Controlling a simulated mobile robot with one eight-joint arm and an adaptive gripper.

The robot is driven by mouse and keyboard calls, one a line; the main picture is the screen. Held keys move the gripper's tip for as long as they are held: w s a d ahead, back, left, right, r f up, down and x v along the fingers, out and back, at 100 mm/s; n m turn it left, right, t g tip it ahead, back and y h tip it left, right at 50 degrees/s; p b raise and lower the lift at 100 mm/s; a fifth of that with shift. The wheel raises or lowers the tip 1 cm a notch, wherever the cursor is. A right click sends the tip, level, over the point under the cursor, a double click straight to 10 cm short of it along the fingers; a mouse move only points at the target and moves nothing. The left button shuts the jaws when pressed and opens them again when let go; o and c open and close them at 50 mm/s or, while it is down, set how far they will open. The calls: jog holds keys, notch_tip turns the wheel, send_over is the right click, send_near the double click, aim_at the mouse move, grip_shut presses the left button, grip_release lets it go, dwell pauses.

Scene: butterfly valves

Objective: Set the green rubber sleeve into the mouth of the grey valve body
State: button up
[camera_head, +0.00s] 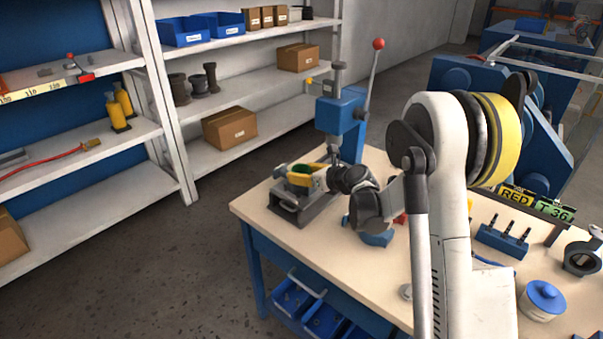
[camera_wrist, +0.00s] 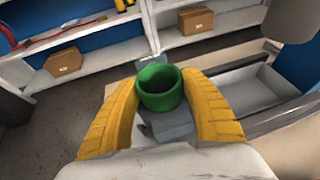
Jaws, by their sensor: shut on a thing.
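The green rubber sleeve (camera_wrist: 162,88) is a short open ring between the two yellow fingers of my gripper (camera_wrist: 163,95) in the wrist view. Both fingers close on its sides. In the head view, my gripper (camera_head: 300,175) is over the front left of the bench, and the sleeve (camera_head: 299,181) shows partly between the fingers. Directly below is a grey block-like body (camera_head: 306,208), also partly seen in the wrist view (camera_wrist: 172,128). Its mouth is hidden by the sleeve and gripper, so I cannot tell whether the sleeve touches it or is inside.
A blue lever press (camera_head: 340,115) with a red-knobbed handle stands just behind my gripper. A grey and black ring-shaped body (camera_head: 583,258), a blue round pot (camera_head: 543,298) and a blue pin block (camera_head: 502,241) are on the right of the bench (camera_head: 455,268). Shelves stand at left.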

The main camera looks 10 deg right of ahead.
jog(key=shift+s+f, duration=0.1)
jog(key=shift+f, duration=0.05)
jog(key=o, duration=1.2)
jog(key=shift+r, duration=0.5)
notch_tip(320, 180, up, 6)
jog(key=p, duration=0.4)
